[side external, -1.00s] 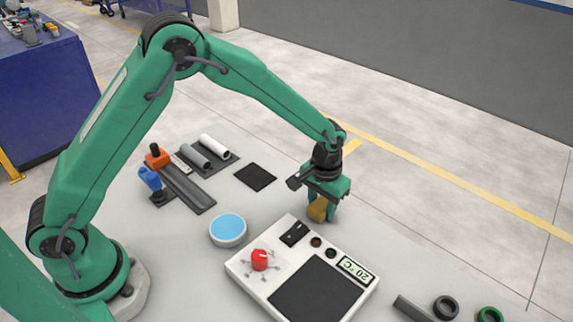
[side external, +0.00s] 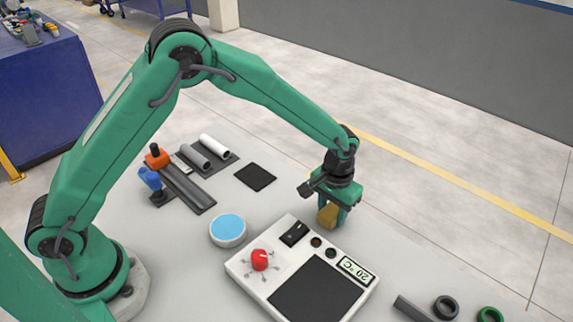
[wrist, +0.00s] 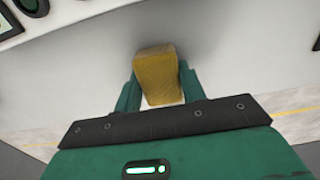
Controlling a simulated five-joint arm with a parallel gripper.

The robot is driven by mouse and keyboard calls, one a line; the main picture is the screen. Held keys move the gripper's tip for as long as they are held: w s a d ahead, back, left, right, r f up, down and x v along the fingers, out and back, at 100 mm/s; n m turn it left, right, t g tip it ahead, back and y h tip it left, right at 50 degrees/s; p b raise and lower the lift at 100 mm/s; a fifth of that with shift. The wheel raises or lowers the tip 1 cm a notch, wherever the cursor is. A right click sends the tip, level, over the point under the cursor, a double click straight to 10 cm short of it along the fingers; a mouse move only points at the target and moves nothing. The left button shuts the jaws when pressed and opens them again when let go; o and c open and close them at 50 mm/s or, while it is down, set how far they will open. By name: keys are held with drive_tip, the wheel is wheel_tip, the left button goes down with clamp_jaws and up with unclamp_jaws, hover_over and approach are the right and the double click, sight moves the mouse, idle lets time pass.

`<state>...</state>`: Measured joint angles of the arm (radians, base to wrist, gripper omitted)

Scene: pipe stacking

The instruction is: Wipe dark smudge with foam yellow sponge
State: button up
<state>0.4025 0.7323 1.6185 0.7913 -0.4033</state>
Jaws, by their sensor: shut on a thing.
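The yellow foam sponge (side external: 327,216) is between the fingers of my gripper (side external: 334,213), just behind the white device in the side view. In the wrist view the sponge (wrist: 157,75) sits between the two green fingers of my gripper (wrist: 157,92), which is shut on it. The sponge is at or close to the grey table surface; I cannot tell whether it touches. No dark smudge can be made out; one may be hidden under the sponge or gripper.
A white device (side external: 300,275) with a red knob and dark plate stands in front of my gripper. A round dish with blue content (side external: 228,229), a black square pad (side external: 255,177) and pipes on a dark mat (side external: 222,165) lie left.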

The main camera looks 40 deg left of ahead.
drive_tip(key=shift+d, duration=0.85)
drive_tip(key=shift+d+r, duration=0.15)
drive_tip(key=shift+d, duration=0.05)
drive_tip(key=shift+r, duration=3.9)
